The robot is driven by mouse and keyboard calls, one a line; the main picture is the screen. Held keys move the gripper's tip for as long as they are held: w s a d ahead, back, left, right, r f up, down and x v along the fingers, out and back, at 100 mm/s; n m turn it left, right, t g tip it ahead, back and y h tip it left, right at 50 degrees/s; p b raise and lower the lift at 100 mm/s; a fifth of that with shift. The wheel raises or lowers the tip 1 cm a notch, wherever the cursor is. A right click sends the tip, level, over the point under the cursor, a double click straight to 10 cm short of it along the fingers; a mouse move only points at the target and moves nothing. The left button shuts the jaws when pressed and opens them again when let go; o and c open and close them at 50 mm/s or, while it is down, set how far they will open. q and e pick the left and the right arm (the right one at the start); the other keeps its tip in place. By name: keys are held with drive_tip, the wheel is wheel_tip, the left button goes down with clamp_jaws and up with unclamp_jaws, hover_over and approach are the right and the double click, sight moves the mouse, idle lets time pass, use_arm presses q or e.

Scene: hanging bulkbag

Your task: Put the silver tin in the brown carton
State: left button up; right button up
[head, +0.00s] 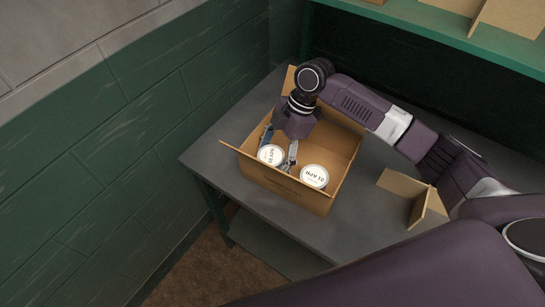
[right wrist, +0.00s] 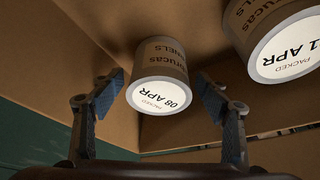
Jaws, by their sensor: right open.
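The open brown carton (head: 280,186) stands on the grey table against the green wall. Two round tins with white tops and silvery rims are inside it. One tin (head: 271,155), marked 08 APR, is at the left; it also shows in the right wrist view (right wrist: 160,72) with a tan printed side. The other tin (head: 314,176) is to its right and also shows in the right wrist view (right wrist: 285,50). My right gripper (head: 279,149) reaches into the carton. Its open blue-padded fingers (right wrist: 160,88) stand either side of the 08 APR tin, with gaps visible. My left gripper is out of view.
A folded cardboard piece (head: 416,203) stands on the table right of the carton. A green shelf (head: 440,32) with cardboard on it is above the back of the table. The carton's flaps stand outward. Bare table lies in front of the cardboard piece.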

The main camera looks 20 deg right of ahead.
drive_tip(key=shift+r, duration=0.15)
drive_tip(key=b+v, duration=0.2)
drive_tip(key=v, duration=1)
drive_tip(key=shift+r, duration=0.1)
